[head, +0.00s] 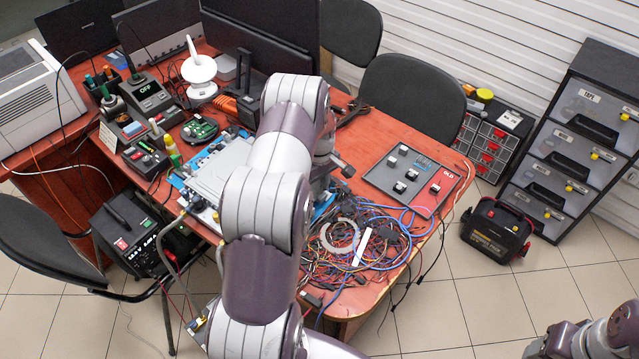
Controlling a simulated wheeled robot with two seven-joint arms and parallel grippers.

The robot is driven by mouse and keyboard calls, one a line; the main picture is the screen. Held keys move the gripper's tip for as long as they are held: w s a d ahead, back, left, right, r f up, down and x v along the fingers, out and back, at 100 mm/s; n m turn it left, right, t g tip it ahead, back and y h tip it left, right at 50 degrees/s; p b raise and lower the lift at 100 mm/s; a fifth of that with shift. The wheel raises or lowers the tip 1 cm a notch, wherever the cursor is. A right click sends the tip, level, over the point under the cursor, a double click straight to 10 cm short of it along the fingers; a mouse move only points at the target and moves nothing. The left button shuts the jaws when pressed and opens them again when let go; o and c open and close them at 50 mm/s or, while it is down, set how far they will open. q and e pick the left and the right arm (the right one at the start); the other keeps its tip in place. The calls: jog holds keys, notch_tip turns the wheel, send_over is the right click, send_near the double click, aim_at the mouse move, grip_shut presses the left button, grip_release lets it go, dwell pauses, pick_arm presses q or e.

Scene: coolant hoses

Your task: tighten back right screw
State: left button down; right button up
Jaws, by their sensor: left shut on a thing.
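A metal plate (207,180) lies on a blue board (245,133) on the red table, left of and behind my left arm. My arm covers much of the board's right part, and the back right screw cannot be made out. My left gripper (324,183) is over the right part of the board, mostly hidden behind its own wrist. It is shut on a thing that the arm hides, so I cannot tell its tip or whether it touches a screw. Only part of my right arm shows at the lower right, with no fingers visible.
Tangled cables (385,240) with a white ring (340,236) cover the front right of the table. A grey tray (405,178) with small parts lies behind them. A soldering station (146,95) and a monitor (262,35) stand at the back.

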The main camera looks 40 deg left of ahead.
pick_arm(q)
jog(key=shift+m, duration=0.3)
jog(key=m, duration=0.3)
jog(key=shift+r+m, duration=0.1)
jog(key=shift+m, duration=0.3)
jog(key=m, duration=0.4)
jog(key=shift+w+m, duration=0.1)
jog(key=shift+m, duration=0.2)
jog(key=m, duration=0.8)
jog(key=shift+m, duration=0.6)
jog(key=c, duration=1)
grip_release()
